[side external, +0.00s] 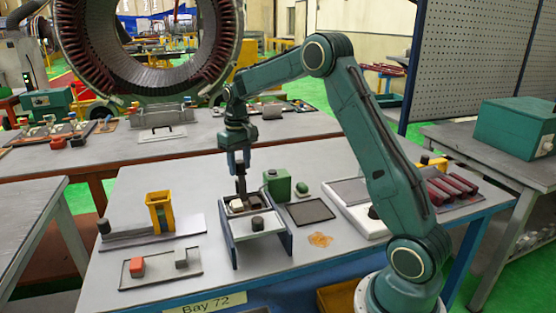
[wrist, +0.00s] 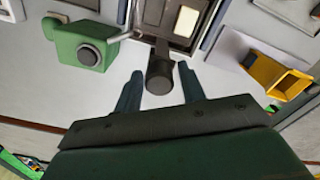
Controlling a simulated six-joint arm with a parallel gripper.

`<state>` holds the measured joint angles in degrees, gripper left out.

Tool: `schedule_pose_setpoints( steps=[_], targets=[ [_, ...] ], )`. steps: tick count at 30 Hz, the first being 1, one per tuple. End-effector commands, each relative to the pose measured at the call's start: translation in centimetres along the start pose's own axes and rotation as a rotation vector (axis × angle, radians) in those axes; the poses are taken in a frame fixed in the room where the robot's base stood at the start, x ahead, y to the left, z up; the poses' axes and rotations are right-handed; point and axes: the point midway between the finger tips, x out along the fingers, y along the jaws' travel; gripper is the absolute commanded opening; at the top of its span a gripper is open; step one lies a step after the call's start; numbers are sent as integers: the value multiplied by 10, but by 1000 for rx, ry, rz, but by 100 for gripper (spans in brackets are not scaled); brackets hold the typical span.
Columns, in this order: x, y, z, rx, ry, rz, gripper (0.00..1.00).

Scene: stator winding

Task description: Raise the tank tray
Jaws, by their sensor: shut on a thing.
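The tank tray (side external: 262,204) is a dark-rimmed tray with a pale block (side external: 237,205) in it, on a grey stand with dark side plates (side external: 278,240). A dark upright handle (side external: 241,186) rises at its back. My gripper (side external: 239,163) points down over the handle and is shut on its top. In the wrist view the round dark handle (wrist: 160,75) sits between my two fingers (wrist: 160,82), with the tray (wrist: 155,20) and pale block (wrist: 187,22) beyond. I cannot tell whether the tray rests on the stand or is clear of it.
A green box (side external: 278,184) stands close beside the tray; a yellow holder (side external: 159,212) stands at the left. A flat dark pad (side external: 310,211) and a stain (side external: 319,239) lie to the right.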

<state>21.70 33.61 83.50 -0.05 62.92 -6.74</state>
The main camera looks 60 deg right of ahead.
Motion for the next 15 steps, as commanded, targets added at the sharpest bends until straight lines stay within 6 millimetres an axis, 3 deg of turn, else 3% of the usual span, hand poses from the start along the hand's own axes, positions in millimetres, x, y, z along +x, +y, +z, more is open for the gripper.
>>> schedule_pose_setpoints(
  steps=[15],
  targets=[
    [-20,3,-1,7,4,2,27]
  ],
)
